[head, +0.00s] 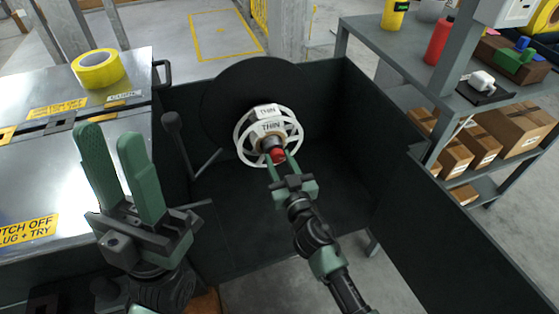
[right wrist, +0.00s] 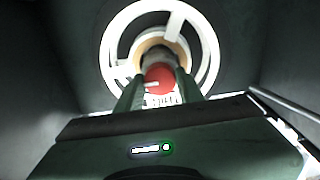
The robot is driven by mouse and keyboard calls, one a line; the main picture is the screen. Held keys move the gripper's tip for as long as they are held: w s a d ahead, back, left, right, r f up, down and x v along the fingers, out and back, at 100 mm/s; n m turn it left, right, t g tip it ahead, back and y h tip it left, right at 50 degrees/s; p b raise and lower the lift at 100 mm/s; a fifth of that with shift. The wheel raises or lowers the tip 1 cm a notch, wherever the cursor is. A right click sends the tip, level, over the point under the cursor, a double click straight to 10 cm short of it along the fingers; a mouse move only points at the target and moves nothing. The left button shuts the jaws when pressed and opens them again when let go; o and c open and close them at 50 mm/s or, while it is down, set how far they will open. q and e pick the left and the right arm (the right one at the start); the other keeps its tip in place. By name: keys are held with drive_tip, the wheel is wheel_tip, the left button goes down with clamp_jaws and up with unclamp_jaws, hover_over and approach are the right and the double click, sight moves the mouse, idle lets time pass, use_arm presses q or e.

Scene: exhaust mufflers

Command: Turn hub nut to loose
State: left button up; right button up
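The hub is a white spoked wheel (head: 243,147) with "THIN" labels, in front of a dark round disc inside a dark open-topped bay. A short shaft with a red end (head: 278,156), which I take as the hub nut, points out from its middle. My right gripper (head: 279,160) has its fingers on both sides of the red end. In the right wrist view the red end (right wrist: 160,79) sits between the fingertips with little or no visible gap; firm contact cannot be told. My left gripper (head: 108,132) is open and empty, raised near the metal bench at the left.
The metal bench (head: 45,190) at left carries a yellow tape roll (head: 98,68) and warning labels. A dark lever (head: 175,135) stands at the bay's left side. A grey shelf (head: 395,55) with bottles and cardboard boxes (head: 512,128) stands at right. Dark walls enclose the bay.

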drive_tip(key=shift+n, duration=0.4)
clamp_jaws()
drive_tip(key=n, duration=0.8)
drive_tip(key=shift+n, duration=0.3)
drive_tip(key=n, duration=0.8)
drive_tip(key=shift+n, duration=0.4)
drive_tip(key=o, duration=1.3)
unclamp_jaws()
